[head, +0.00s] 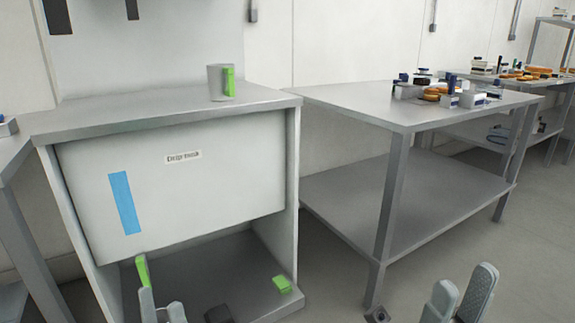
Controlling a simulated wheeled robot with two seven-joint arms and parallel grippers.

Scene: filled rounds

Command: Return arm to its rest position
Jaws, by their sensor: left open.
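My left gripper (162,305) is at the bottom left of the head view, in front of the cabinet's open lower part. Its fingertips are apart, with nothing seen between them. A green upright piece (142,270) shows just above its left finger; I cannot tell whether they touch. My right gripper (461,293) is at the bottom right, in front of the floor by the steel table. Its two grey fingertips are apart and nothing shows between them. Most of both arms is out of view.
The grey cabinet (70,117) has a white panel (220,190) with a blue strip (124,203). A grey cup (215,82) with a green part stands on top. A green block (282,285) lies on the lower shelf. The steel table (350,97) holds several items at right.

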